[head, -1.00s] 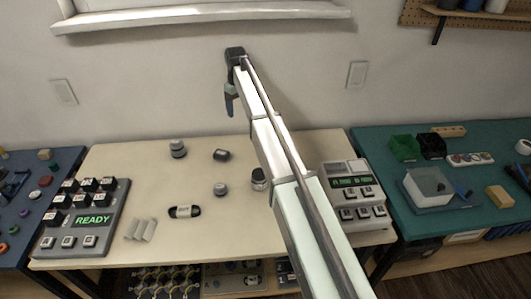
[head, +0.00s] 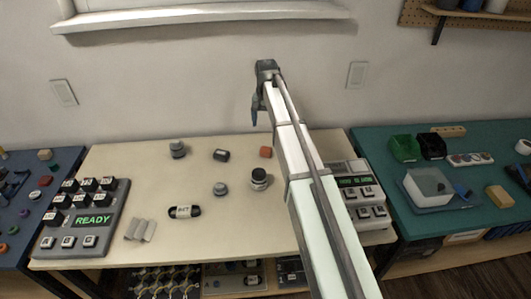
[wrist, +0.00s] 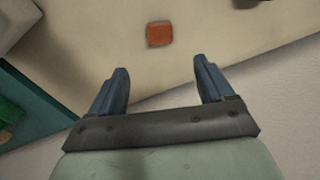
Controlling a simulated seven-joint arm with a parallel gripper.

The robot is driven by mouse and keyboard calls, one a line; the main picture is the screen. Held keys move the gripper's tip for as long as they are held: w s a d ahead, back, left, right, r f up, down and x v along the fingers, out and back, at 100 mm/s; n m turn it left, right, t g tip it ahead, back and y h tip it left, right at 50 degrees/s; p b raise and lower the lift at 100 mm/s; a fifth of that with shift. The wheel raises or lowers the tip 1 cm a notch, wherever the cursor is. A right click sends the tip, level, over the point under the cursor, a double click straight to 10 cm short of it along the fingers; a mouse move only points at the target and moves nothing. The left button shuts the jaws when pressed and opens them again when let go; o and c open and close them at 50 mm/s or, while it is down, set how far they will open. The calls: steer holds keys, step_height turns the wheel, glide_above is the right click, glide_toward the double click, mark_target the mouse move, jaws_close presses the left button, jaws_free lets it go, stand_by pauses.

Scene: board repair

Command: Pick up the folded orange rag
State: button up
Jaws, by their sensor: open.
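The folded orange rag (head: 265,152) is a small orange square lying flat near the back edge of the cream table (head: 120,165), just left of my arm. In the wrist view the rag (wrist: 159,34) lies beyond the fingertips, about centred between them. My gripper (head: 254,116) hangs above the back of the table, in front of the wall. In the wrist view my gripper (wrist: 160,66) has its two blue fingers spread wide, with nothing between them. The rag is clear of both fingers.
A dark cylinder (head: 221,155) lies left of the rag. A round grey-and-black part (head: 259,178) stands in front of it. A grey button console (head: 358,192) sits at the table's right end and a READY panel (head: 92,219) at its left. The green table (head: 420,225) is at right.

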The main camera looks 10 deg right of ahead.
steer(key=m, duration=0.1)
glide_above(266, 149)
steer(key=f, duration=0.8)
steer(key=shift+w+f, duration=0.25)
steer(key=shift+w, duration=0.05)
steer(key=shift+s+f, duration=0.2)
steer(key=shift+f, duration=2.45)
steer(key=c, duration=1)
